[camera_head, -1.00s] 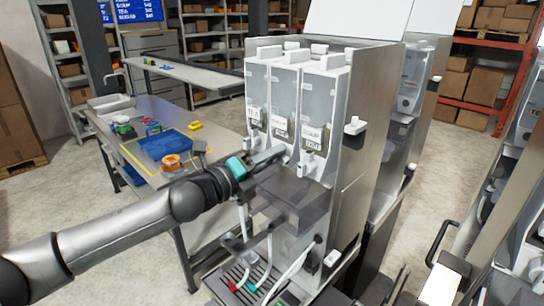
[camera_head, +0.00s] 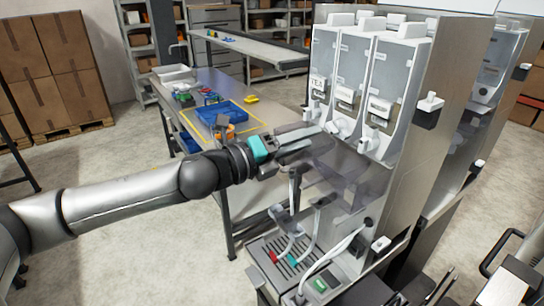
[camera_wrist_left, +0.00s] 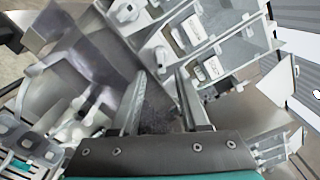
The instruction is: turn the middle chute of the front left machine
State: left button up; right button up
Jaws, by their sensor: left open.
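The front left machine (camera_head: 415,130) has three pale canisters side by side, each with a label and a white chute below. The middle chute (camera_head: 341,128) sits under the middle canister (camera_head: 350,70), between the left chute (camera_head: 313,110) and the right chute (camera_head: 368,144). My left gripper (camera_head: 318,138) is open just left of the middle chute, with no clear contact. In the left wrist view its two fingers (camera_wrist_left: 158,85) are apart with nothing held. A white chute (camera_wrist_left: 158,55) shows just beyond the fingertips; I cannot tell for certain which one. My right gripper is out of view.
Below the chutes are hoses and a drip tray (camera_head: 290,260) with red and green parts. A side table (camera_head: 205,85) with a blue tray (camera_head: 222,112) stands behind my left arm. Another machine (camera_head: 490,70) stands behind right. Open floor lies at left.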

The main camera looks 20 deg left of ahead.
pick_arm(q)
jog(key=b+v, duration=0.5)
jog(key=v, duration=0.2)
jog(key=shift+s+a+b, duration=0.15)
jog(key=shift+b, duration=0.15)
dwell(0.5)
